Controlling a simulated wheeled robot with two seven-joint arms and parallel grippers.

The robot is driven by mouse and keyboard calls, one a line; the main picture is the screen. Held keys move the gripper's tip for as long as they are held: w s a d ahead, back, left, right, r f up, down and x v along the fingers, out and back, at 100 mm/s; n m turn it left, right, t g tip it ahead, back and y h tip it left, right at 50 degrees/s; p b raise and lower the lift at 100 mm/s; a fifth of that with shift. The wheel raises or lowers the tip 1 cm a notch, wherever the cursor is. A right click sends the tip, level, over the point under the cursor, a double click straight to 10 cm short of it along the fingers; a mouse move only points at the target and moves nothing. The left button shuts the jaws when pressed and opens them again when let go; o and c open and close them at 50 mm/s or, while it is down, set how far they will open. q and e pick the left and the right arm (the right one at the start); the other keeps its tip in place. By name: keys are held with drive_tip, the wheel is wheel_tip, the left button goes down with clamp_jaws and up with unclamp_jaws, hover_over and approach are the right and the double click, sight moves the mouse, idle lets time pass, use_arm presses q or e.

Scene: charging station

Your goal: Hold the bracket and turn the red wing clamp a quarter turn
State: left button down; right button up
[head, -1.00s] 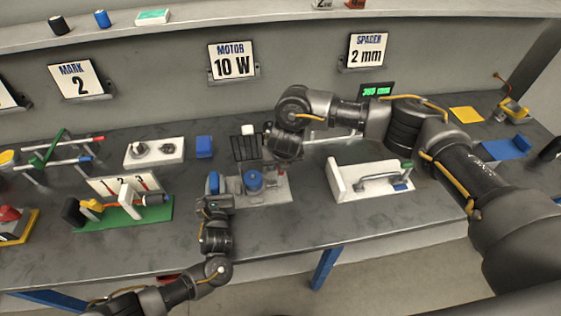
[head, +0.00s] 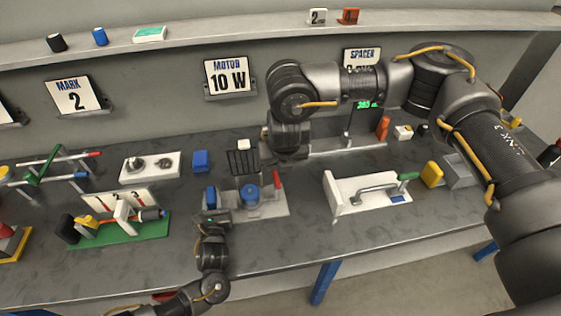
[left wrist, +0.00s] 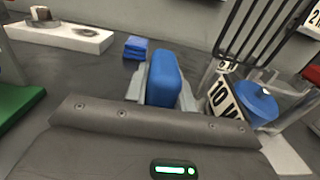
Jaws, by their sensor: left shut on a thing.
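The bracket (head: 272,209) is a pale grey fixture at mid-bench with a blue motor cylinder (head: 251,196) on it. The red wing clamp (head: 277,180) sticks up at its right side, with no gripper touching it. My left gripper (head: 213,207) is shut on the bracket's blue grip (head: 211,195) at the left end. In the left wrist view the blue grip (left wrist: 165,78) stands between the grey fingers, with the blue cylinder (left wrist: 256,104) to the right. My right arm's end (head: 290,140) is behind and above the fixture. Its fingers cannot be made out.
A black rack (head: 243,160) stands behind the bracket. A white fixture with a green-tipped handle (head: 370,192) is to the right. A green-based fixture (head: 120,230) and a white block with knobs (head: 150,167) are to the left. The front bench strip is clear.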

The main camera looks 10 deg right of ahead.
idle(0.3)
use_arm(q)
drive_tip(key=c, duration=1.1)
unclamp_jaws()
